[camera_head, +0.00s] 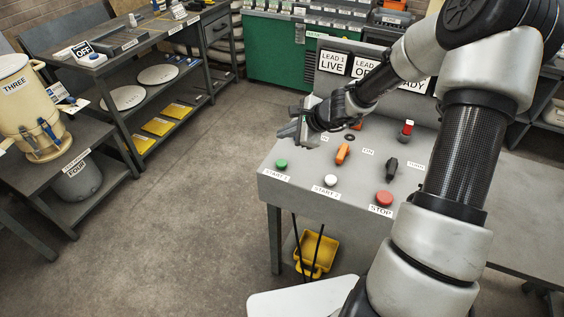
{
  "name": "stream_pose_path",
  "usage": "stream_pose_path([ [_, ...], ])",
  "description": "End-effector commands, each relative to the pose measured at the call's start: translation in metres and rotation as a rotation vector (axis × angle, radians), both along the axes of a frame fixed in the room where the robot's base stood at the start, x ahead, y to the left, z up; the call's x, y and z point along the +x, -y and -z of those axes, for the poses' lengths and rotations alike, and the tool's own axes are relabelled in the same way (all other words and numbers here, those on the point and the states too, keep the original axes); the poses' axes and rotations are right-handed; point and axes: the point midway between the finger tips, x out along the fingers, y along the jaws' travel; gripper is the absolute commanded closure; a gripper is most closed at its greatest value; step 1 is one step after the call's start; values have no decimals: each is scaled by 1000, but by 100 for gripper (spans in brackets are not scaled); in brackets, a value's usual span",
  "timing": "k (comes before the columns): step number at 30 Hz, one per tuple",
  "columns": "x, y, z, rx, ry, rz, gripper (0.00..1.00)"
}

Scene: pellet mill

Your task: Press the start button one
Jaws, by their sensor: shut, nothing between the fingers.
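A green button (281,164) sits at the left front of the grey console (300,200), with a label below it that seems to read START 1. A white button (331,180) to its right has a label that seems to read START 2. A red button (384,198) further right is labelled STOP. My gripper (284,131) is shut and empty. It appears above the console's left rear part, up in the picture from the green button and apart from it. My wrist hides part of the console's back.
An orange handle (343,154), a black handle (391,170) and a red-topped switch (406,130) stand behind the buttons. Signs (333,62) rise at the console's back. A yellow dustpan (316,252) is under the console. The floor (190,220) to the left is clear.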

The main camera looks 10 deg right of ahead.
Motion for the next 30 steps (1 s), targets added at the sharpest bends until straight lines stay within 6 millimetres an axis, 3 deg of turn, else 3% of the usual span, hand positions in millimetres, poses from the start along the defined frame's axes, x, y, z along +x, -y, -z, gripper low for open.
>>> stream_pose_path([
  [8,0,-1,23,1,-1,-1,100],
  [21,0,0,83,-1,1,-1,100],
  [30,0,-1,87,0,0,-2,100],
])
